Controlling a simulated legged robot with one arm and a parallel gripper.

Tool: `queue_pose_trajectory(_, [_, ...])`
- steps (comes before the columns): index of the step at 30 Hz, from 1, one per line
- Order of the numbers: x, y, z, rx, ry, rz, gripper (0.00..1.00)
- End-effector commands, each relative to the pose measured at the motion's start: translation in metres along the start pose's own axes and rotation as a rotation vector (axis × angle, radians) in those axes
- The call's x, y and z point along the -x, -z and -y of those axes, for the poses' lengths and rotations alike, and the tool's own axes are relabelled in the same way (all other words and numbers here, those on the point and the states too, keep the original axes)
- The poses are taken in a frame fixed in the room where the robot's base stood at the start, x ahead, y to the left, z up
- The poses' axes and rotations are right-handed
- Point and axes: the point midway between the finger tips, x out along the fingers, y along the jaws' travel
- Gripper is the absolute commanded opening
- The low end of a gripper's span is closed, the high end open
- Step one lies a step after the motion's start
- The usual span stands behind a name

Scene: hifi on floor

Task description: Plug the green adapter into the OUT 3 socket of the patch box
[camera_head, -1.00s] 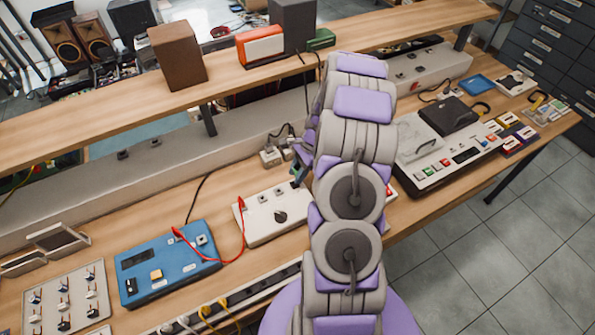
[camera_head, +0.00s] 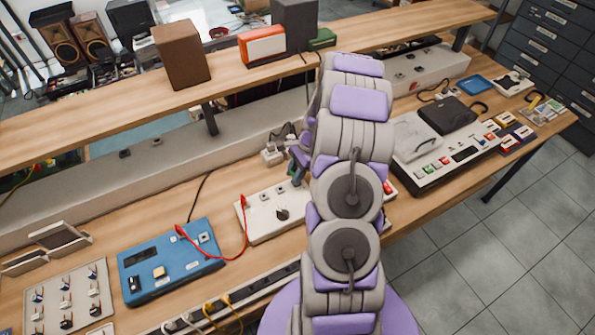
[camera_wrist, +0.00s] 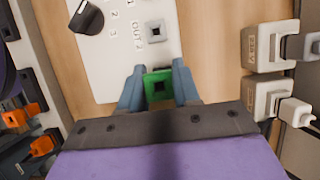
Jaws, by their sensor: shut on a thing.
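The patch box (camera_head: 262,226) is a white box with a black knob (camera_head: 282,214) on the bench, and a red lead ends at its left. In the wrist view its white panel (camera_wrist: 112,60) shows the knob, small numbers and one square socket (camera_wrist: 156,32) beside an OUT label whose number I cannot read surely. My gripper (camera_wrist: 158,86) is shut on the green adapter (camera_wrist: 159,87), which shows a dark square opening. The adapter appears over the panel's edge, below the visible socket in the picture. Whether it touches the panel, or covers another socket, I cannot tell. My arm hides part of the box in the head view.
White plugs (camera_wrist: 268,98) stand at the right of the wrist view, near my gripper. A blue box (camera_head: 171,262) lies left of the patch box. A grey-white console (camera_head: 450,150) is to the right. A raised shelf (camera_head: 110,100) runs along the back.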

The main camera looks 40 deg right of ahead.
Motion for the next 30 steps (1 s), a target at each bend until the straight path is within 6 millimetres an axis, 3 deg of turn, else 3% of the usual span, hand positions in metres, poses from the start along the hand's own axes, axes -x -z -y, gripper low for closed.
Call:
queue_pose_trajectory(11, [-0.0030,0.0090,0.0015,-0.002,-0.001,0.008,0.05])
queue_pose_trajectory(30, [-0.0043,0.0077,0.0013,-0.001,-0.002,0.006,0.00])
